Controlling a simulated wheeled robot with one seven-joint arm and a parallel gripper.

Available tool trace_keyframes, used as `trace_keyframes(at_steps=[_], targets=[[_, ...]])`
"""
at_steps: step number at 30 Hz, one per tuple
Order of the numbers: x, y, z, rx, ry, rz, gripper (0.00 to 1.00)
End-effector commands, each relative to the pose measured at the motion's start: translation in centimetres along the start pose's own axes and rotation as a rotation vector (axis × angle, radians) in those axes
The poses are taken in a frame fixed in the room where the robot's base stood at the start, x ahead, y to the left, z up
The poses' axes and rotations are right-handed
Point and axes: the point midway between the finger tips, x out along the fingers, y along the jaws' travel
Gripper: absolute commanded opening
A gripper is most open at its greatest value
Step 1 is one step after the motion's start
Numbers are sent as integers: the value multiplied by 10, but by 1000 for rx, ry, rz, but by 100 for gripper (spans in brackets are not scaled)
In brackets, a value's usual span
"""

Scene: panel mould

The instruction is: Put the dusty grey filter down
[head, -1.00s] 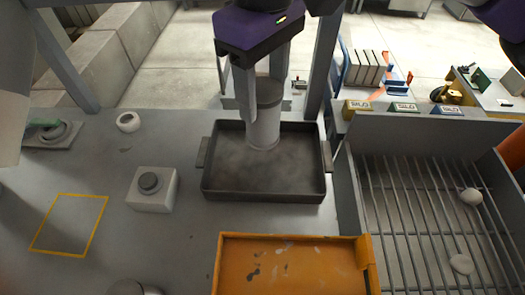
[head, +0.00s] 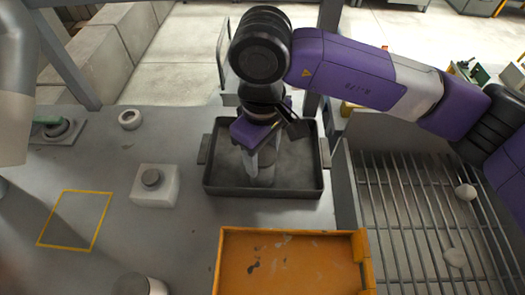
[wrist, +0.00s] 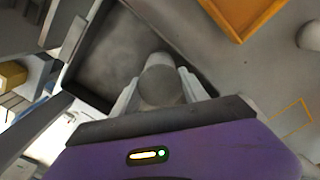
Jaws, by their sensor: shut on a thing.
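The dusty grey filter (head: 264,173) is a pale grey cylinder, upright in the dark tray. My gripper (head: 263,160) is shut on it from above, and my arm hides its upper part in the head view. In the wrist view the filter (wrist: 160,82) sits between the two fingers of my gripper (wrist: 160,90). Its lower end is at the tray floor or very close to it; I cannot tell if it touches. The dark tray (head: 207,184) has a dusty floor and a handle at each side.
An orange tray (head: 224,265) lies in front of the dark tray. A white block with a round grey knob (head: 154,190) and a yellow outlined square (head: 75,219) are at left. A barred grate (head: 400,220) with pale lumps is at right. A white ring (head: 130,119) lies back left.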

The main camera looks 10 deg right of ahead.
Motion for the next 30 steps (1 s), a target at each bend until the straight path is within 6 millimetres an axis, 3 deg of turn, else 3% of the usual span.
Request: trace_keyframes(at_steps=[13,14,16,17,30], targets=[[5,0,0,0,1,1,0],[4,0,0,0,1,1,55],[4,0,0,0,1,1,69],[4,0,0,0,1,1,73],[-2,0,0,0,0,0,73]])
